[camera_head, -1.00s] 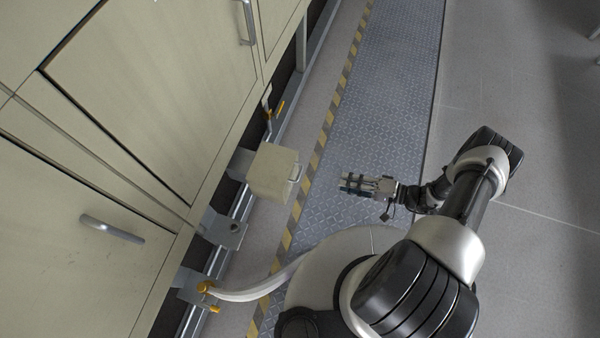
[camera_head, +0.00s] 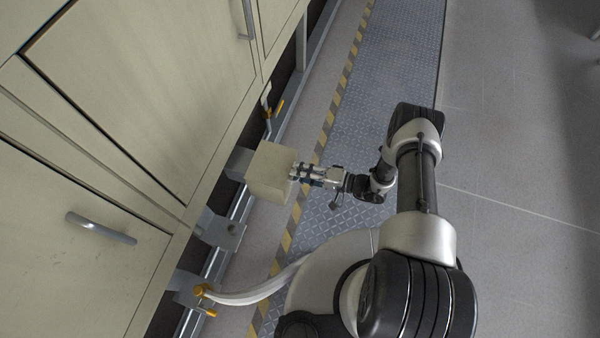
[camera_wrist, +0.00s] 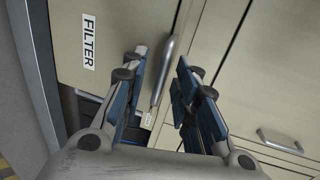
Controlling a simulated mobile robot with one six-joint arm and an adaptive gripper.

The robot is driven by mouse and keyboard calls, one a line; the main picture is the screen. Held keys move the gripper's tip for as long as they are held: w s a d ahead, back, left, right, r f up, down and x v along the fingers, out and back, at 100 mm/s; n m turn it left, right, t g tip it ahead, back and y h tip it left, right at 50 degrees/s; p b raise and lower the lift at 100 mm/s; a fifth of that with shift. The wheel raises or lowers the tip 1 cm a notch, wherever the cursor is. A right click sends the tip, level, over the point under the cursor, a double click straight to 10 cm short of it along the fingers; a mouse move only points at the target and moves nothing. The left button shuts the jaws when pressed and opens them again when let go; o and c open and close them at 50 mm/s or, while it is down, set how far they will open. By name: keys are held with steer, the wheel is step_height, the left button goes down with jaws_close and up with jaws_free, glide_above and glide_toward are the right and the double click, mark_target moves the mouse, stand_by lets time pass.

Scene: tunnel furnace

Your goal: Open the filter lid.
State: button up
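The filter box (camera_head: 266,172) is a small beige box standing out from the machine's lower side in the head view. In the wrist view its front face (camera_wrist: 115,28) carries a white FILTER label (camera_wrist: 89,42) and a grey bar handle (camera_wrist: 166,62). My gripper (camera_head: 298,172) is at the handle side of the box. In the wrist view my gripper (camera_wrist: 160,78) is open, with one finger on each side of the handle. Gaps show between the fingers and the handle. The lid looks closed; the handle is hidden behind the gripper in the head view.
Beige machine panels (camera_head: 145,85) with a bar handle (camera_head: 101,228) rise on the left. A pale curved pipe (camera_head: 255,294) with an orange fitting (camera_head: 204,291) lies below the box. Grey floor (camera_head: 525,150) to the right is clear.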

steer(key=shift+w+a, duration=0.15)
steer(key=shift+a, duration=0.1)
steer(key=shift+c, duration=0.5)
jaws_close()
